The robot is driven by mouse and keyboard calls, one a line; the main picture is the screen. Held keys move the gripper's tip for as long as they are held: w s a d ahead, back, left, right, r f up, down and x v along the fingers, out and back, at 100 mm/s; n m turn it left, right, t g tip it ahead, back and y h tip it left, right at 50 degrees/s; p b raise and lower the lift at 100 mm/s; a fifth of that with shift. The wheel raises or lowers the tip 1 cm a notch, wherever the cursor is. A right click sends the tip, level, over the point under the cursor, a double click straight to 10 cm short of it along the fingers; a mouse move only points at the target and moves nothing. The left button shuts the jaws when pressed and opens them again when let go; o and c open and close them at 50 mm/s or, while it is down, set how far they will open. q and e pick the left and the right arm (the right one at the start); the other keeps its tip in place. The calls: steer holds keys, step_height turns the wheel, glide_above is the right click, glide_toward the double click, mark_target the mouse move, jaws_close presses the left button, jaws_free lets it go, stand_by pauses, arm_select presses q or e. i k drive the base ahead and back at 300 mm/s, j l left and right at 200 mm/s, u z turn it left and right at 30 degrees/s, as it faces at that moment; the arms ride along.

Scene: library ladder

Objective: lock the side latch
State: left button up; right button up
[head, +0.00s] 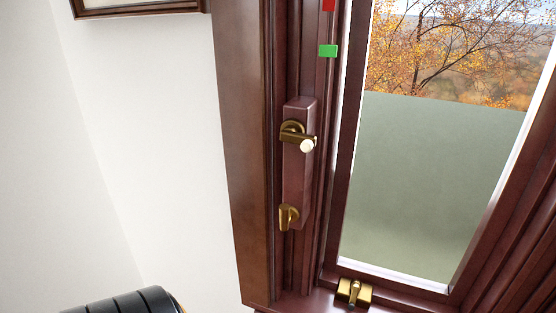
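A reddish-brown block (300,175) is mounted upright on the left side of the wooden window frame. On its upper part is a brass lever (294,132) with a pale rounded end pointing right and slightly down. On its lower part is a small brass turn piece (288,216) whose tab hangs down. Another brass latch (353,291) sits on the bottom rail of the window. I cannot tell from this view whether any of them is locked. Neither of my grippers shows.
A green tab (328,51) and a red tab (329,4) are on the frame above the block. The window pane (430,180) is to the right. The white wall (150,130) at left is bare below a dark wooden frame (138,8). A black ribbed rounded part enters at the bottom left.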

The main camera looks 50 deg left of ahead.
mark_target(285, 217)
steer(key=u, duration=1.35)
